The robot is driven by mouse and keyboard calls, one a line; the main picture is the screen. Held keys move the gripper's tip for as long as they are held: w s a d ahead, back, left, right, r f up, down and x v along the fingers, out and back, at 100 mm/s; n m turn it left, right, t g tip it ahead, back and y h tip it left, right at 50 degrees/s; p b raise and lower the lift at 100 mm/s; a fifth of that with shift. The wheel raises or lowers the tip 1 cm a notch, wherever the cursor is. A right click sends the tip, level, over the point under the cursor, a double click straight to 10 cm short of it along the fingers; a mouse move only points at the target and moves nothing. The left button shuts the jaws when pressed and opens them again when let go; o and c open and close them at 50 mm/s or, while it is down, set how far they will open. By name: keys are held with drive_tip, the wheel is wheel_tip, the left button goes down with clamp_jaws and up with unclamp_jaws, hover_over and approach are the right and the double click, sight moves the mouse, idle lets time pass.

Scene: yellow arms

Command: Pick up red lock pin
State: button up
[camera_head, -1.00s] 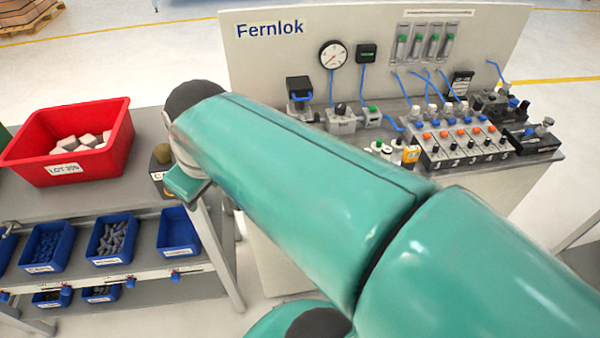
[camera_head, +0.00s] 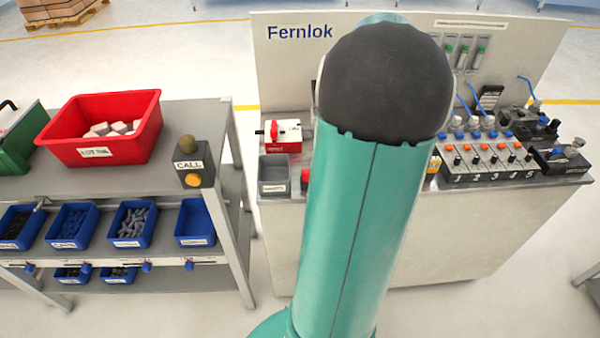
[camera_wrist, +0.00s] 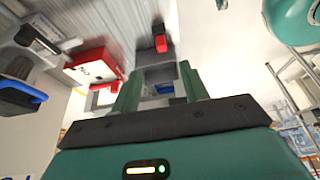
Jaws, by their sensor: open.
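A small red piece with a black part, which looks like the red lock pin (camera_wrist: 160,43), lies past my fingertips in the wrist view. In the head view a small red piece (camera_head: 305,178), seemingly the same one, shows at the bench's front edge beside my arm, partly hidden. My gripper (camera_wrist: 163,84) is open, with its two green fingers apart and the pin clear of them. I cannot judge the distance. In the head view my arm hides the gripper.
A grey bin (camera_head: 273,186) and a red-and-white box (camera_head: 284,146) stand at the bench's left end; the box also shows in the wrist view (camera_wrist: 88,68). A valve row (camera_head: 480,160) stands to the right. The shelf at left holds a red crate (camera_head: 125,146) and a call button box (camera_head: 206,170).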

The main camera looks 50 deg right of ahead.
sight(308, 171)
drive_tip(key=x, duration=1.3)
drive_tip(key=shift+w+a+r, duration=0.1)
drive_tip(key=shift+a, duration=0.1)
drive_tip(key=shift+c, duration=0.3)
clamp_jaws()
